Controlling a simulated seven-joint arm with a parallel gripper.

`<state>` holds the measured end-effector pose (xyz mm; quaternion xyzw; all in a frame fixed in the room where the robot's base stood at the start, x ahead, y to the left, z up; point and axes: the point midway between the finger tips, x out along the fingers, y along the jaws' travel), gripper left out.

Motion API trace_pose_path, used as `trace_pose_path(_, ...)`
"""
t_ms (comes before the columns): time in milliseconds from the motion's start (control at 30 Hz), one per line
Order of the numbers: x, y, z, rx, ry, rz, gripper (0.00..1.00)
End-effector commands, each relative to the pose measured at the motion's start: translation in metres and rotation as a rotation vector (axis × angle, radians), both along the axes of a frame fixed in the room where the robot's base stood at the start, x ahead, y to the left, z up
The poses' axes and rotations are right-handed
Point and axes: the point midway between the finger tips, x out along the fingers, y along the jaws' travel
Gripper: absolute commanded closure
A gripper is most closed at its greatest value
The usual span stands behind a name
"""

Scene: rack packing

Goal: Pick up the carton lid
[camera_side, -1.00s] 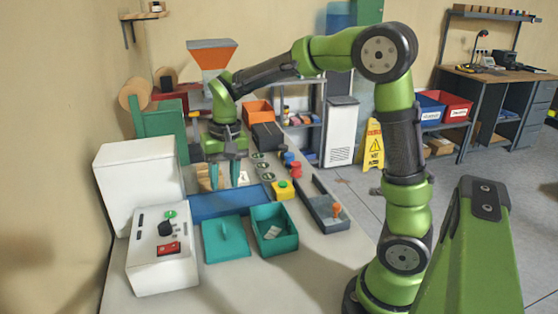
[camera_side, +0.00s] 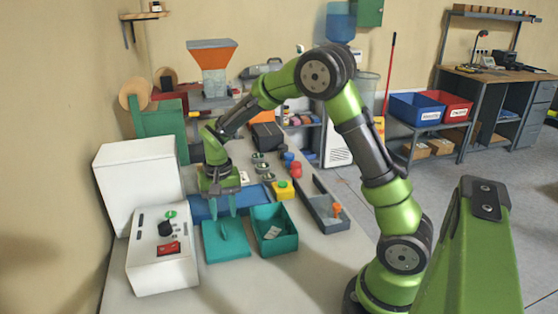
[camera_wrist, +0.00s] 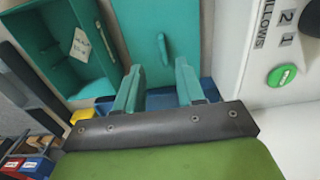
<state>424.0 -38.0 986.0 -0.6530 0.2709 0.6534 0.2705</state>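The carton lid (camera_side: 226,243) is a flat teal panel with a raised handle, lying on the bench between the white control box and the open teal carton (camera_side: 274,242). My gripper (camera_side: 222,208) is open and empty, fingers pointing down, above and just behind the lid. In the wrist view the lid (camera_wrist: 140,28) and its handle (camera_wrist: 163,50) show beyond the two spread fingertips (camera_wrist: 157,68), apart from them. The carton also shows in the wrist view (camera_wrist: 78,78), with a white paper inside.
A white control box (camera_side: 160,265) with a green button stands left of the lid. A blue strip (camera_side: 196,210) lies behind it. A yellow button box (camera_side: 283,191) and a grey tray (camera_side: 328,218) stand right. Bench in front is clear.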

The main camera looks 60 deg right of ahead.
Motion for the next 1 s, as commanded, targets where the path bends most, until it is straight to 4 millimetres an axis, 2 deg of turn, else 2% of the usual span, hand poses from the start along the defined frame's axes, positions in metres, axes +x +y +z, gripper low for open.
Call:
trace_pose_path(400, 0.003, 0.004, -0.050, 0.001, 0.001, -0.001, 0.62)
trace_pose_path(667, 0.003, 0.004, -0.053, 0.001, -0.001, 0.000, 0.62)
trace_pose_path(767, 0.003, 0.004, -0.053, 0.001, -0.001, 0.000, 0.74)
trace_pose_path(933, 0.003, 0.004, -0.052, 0.001, -0.001, 0.000, 1.00)
trace_pose_path(1000, 0.003, 0.005, -0.052, 0.001, -0.001, 0.000, 1.00)
